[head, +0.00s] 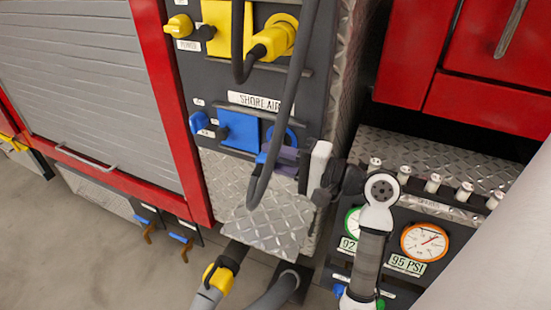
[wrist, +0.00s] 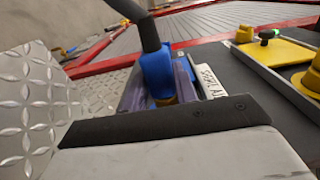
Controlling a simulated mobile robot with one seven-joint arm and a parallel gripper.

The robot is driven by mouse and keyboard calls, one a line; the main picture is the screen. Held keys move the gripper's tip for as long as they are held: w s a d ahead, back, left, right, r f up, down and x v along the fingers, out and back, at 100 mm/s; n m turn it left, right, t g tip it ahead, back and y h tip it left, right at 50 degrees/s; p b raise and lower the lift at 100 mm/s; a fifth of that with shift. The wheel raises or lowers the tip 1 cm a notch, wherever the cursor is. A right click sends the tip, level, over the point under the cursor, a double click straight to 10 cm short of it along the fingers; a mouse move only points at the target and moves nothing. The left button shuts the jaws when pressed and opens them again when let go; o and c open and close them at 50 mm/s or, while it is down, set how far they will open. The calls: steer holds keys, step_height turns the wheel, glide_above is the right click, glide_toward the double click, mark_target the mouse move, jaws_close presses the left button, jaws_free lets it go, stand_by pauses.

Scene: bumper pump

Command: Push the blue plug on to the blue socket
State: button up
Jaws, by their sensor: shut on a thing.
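The blue plug (wrist: 157,70) is between the two purple-grey fingers of my gripper (head: 283,158), which is shut on it. A dark hose runs from the plug, and a yellowish part shows at its near end in the wrist view. In the head view only a small blue bit of the plug (head: 262,158) shows beside the fingers. The blue socket (head: 290,137) is a round blue ring at the right of the SHORE AIR panel, partly covered by the hanging hose. The plug is just below the socket in the head view; their gap or contact cannot be told. The socket is not clearly visible in the wrist view.
A blue square cover (head: 238,130) and blue knob (head: 199,121) are left of the socket. Above is a yellow plug in its yellow socket (head: 276,36). A tread-plate step (head: 268,225) lies below; a gauge panel (head: 425,242) stands at right.

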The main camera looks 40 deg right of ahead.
steer(key=shift+w+d+r+p, duration=0.1)
steer(key=shift+w+d+p, duration=0.2)
steer(key=shift+d+p, duration=0.3)
stand_by(2.1)
steer(key=o, duration=1)
steer(key=b+v, duration=0.3)
steer(key=v, duration=1.1)
